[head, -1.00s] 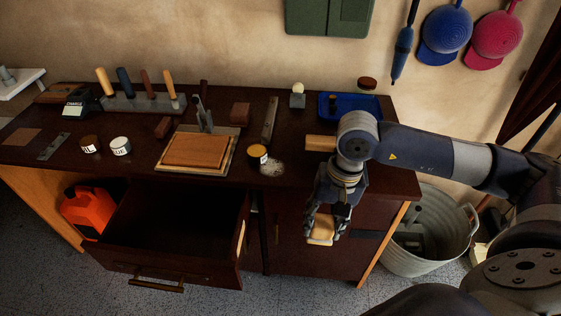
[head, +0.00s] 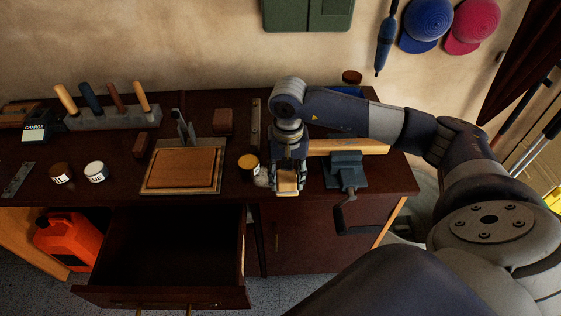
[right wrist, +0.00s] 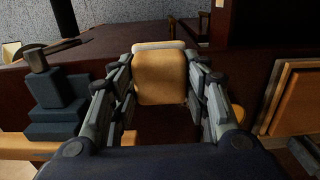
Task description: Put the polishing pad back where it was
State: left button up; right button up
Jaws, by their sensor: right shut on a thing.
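The polishing pad (head: 287,187) is a small tan block with a pale layer on its far side. My right gripper (head: 287,184) is shut on it, near the front edge of the dark workbench (head: 215,120). In the right wrist view the pad (right wrist: 160,78) sits between the two fingers of the gripper (right wrist: 161,85). I cannot tell whether the pad touches the bench. My left gripper is not in view.
A yellow-lidded tin (head: 249,163) stands just left of the gripper, a vise (head: 346,170) to its right. A framed wooden board (head: 185,168) lies farther left. An open drawer (head: 165,250) juts out below the bench front. Several handled tools stand in a rack (head: 113,117).

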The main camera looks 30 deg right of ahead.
jog(key=w+d, duration=0.1)
jog(key=w, duration=0.1)
jog(key=w+d+p, duration=0.1)
jog(key=w, duration=0.1)
jog(key=w+d, duration=0.1)
jog(key=w, duration=0.1)
jog(key=shift+w+f, duration=0.25)
jog(key=shift+w, duration=0.15)
notch_tip(320, 180, down, 3)
jog(key=shift+s+a+r+p, duration=0.1)
jog(key=shift+r+p, duration=0.1)
jog(key=shift+p, duration=0.6)
jog(key=shift+f, duration=0.5)
jog(key=shift+f, duration=0.1)
jog(key=o, duration=0.9)
jog(key=shift+o, duration=0.2)
